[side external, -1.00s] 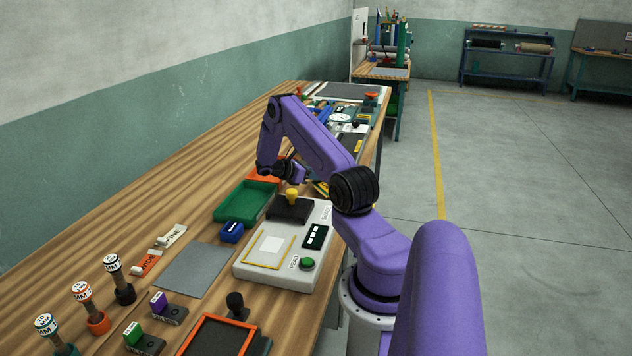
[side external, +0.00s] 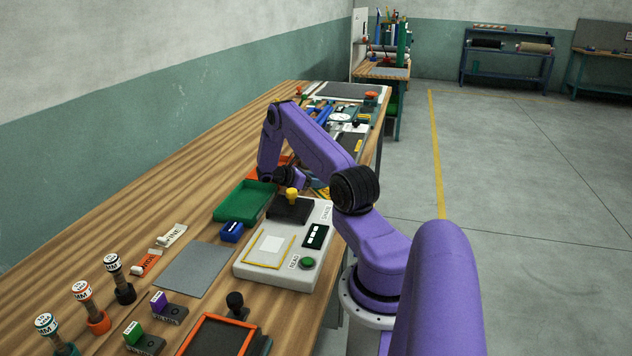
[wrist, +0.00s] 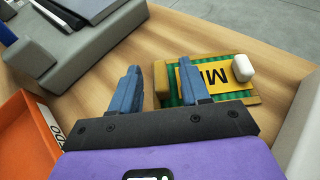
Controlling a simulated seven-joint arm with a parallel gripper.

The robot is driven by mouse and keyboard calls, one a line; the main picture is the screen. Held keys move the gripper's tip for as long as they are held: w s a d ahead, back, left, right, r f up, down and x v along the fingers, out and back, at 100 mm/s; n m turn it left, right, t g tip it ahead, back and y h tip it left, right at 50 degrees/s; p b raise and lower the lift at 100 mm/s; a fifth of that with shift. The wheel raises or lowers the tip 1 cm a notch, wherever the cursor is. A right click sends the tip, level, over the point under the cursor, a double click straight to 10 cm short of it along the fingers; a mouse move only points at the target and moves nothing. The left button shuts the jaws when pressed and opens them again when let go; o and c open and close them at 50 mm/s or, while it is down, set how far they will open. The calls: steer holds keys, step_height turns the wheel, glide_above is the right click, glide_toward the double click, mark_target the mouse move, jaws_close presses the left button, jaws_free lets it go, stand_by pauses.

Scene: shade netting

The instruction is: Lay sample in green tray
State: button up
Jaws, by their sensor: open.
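A green netting sample in a yellow frame (wrist: 222,97), with a yellow letter label and a white knob, lies on the wooden bench in the wrist view. My gripper (wrist: 162,84) is open, with two blue fingers apart. The right finger overlaps the sample's left part in view; the left finger is beside it. Nothing is visibly held, and I cannot tell whether the finger touches the sample. In the side view, my gripper (side external: 291,181) is low beyond the green tray (side external: 226,213), which looks empty. The sample is mostly hidden behind my arm there.
An orange tray (wrist: 24,138) is left of my gripper in the wrist view, and a grey block-like device (wrist: 78,48) is beyond it. In the side view, a white reader box (side external: 292,275) with a yellow-knobbed part stands beside the green tray. Bare bench lies left of the tray.

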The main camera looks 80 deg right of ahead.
steer(key=v, duration=1.2)
steer(key=shift+r, duration=0.1)
steer(key=w+a+r+t, duration=0.2)
steer(key=w+a, duration=0.1)
steer(key=a, duration=0.3)
steer(key=w+a+r+t, duration=0.1)
steer(key=w+a+r, duration=0.25)
steer(key=a, duration=0.25)
steer(key=a+r+n+t+y, duration=0.1)
steer(key=a+r+t, duration=0.1)
steer(key=a, duration=0.7)
steer(key=a+r+t+y, duration=0.1)
steer(key=a+r+t, duration=0.15)
steer(key=a, duration=0.65)
steer(key=s+a+r+n+t+y, duration=0.1)
steer(key=s+a+y, duration=0.2)
steer(key=s+a, duration=0.5)
steer(key=s+a+r+n+t+y, duration=0.1)
steer(key=s+a+r+y, duration=0.1)
steer(key=s+a, duration=0.7)
steer(key=shift+s+a+r+t+y, duration=0.25)
steer(key=shift+a+r+t+y, duration=0.1)
steer(key=shift+a+y, duration=0.15)
steer(key=s, duration=0.2)
steer(key=s+a+y, duration=0.1)
steer(key=s, duration=0.2)
steer(key=s+y, duration=0.1)
steer(key=s, duration=0.2)
steer(key=shift+a+r+n, duration=0.1)
steer(key=shift+a+n, duration=0.2)
